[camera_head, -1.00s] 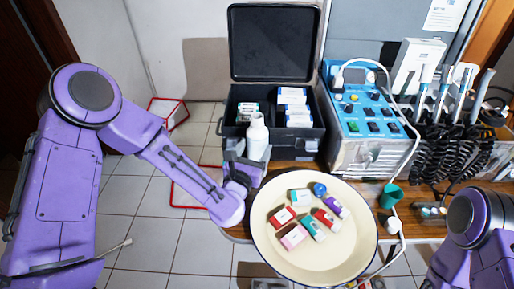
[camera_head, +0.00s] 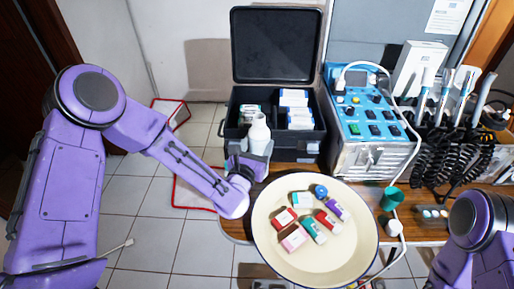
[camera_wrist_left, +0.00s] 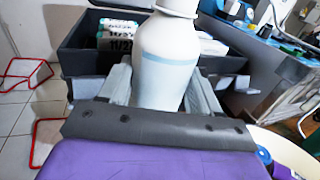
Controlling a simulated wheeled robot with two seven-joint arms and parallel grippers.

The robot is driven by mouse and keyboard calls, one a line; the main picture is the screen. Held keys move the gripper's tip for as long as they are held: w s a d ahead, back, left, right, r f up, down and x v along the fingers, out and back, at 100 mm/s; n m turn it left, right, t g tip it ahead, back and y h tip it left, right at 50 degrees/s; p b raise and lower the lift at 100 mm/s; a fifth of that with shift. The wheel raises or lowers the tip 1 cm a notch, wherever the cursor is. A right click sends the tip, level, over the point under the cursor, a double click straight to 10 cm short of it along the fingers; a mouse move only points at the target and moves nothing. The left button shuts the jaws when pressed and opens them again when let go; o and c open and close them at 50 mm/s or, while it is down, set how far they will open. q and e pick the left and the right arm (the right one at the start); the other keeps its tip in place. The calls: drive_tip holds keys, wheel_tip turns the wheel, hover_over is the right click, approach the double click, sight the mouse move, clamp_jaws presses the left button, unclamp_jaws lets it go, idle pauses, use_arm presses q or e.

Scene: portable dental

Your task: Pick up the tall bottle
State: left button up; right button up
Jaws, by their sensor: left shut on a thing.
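The tall bottle (camera_head: 259,131) is white and upright, in front of the open black case. It also shows large in the left wrist view (camera_wrist_left: 165,70), with a pale blue band around it. My left gripper (camera_head: 254,152) is shut on the bottle, with a finger on each side of it (camera_wrist_left: 163,90). The bottle's lower part is hidden behind the gripper. My right arm shows at the lower right of the head view, but its gripper is out of the picture.
The black case (camera_head: 232,138) holds several boxes behind the bottle. A cream round tray (camera_head: 290,265) with several small boxes lies in front. A blue control unit (camera_head: 372,125) and a green cup (camera_head: 391,198) stand to the right.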

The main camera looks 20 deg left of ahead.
use_arm(q)
drive_tip(key=shift+r, duration=0.55)
drive_tip(key=s+d+r+p, duration=0.6)
drive_tip(key=s+d+r, duration=0.1)
drive_tip(key=s+r, duration=0.4)
drive_tip(key=shift+s+d+r, duration=0.15)
drive_tip(key=shift+s+d, duration=0.1)
drive_tip(key=shift+s, duration=0.15)
idle(2.6)
